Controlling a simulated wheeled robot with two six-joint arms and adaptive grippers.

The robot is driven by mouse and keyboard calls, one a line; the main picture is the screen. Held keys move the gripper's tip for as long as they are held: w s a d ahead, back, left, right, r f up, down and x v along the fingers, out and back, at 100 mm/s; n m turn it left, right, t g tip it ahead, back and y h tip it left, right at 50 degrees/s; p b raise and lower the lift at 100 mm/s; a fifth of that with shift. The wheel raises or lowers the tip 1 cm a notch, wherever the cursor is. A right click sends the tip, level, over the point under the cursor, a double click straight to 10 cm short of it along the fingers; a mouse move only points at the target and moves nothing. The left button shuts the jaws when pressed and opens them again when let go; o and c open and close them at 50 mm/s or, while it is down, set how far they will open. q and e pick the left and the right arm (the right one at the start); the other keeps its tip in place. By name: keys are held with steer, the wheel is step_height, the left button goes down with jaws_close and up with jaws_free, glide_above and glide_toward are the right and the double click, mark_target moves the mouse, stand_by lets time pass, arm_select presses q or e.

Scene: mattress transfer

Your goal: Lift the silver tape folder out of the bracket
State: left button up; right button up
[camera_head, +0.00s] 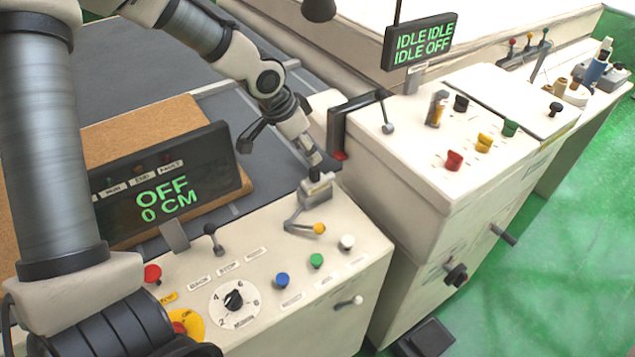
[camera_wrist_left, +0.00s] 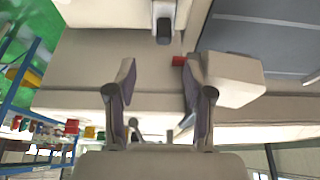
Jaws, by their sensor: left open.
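A small silver-grey block with a dark top, which looks like the silver tape folder (camera_head: 317,188), sits on the front console, in the head view, by a metal bracket (camera_head: 296,217) with a yellow-knobbed lever. My left gripper (camera_head: 313,158) points down just behind and above it. In the left wrist view my gripper (camera_wrist_left: 160,88) is open, with nothing between its fingers. A pale part with a dark end (camera_wrist_left: 163,28) shows beyond the fingertips; I cannot tell if it is the folder. My right gripper is out of view.
The console (camera_head: 330,270) carries buttons, a dial and an OFF display (camera_head: 165,187). A black bracket arm (camera_head: 355,103) and a white cabinet (camera_head: 430,170) stand right of the gripper. A grey bed (camera_head: 130,80) lies to the left.

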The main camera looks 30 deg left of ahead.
mark_target(317, 167)
arm_select(q)
steer(key=x, duration=0.3)
steer(key=a+p+x, duration=0.1)
steer(key=x, duration=0.1)
steer(key=shift+w, duration=0.2)
steer(key=x, duration=0.1)
steer(key=p+x, duration=0.1)
steer(key=x, duration=0.1)
steer(key=shift+s+d+f, duration=0.15)
steer(key=shift+d, duration=0.2)
steer(key=shift+f, duration=0.25)
steer(key=shift+w+a, duration=0.1)
steer(key=shift+w, duration=0.1)
steer(key=c, duration=0.8)
steer(key=shift+r, duration=0.1)
jaws_close()
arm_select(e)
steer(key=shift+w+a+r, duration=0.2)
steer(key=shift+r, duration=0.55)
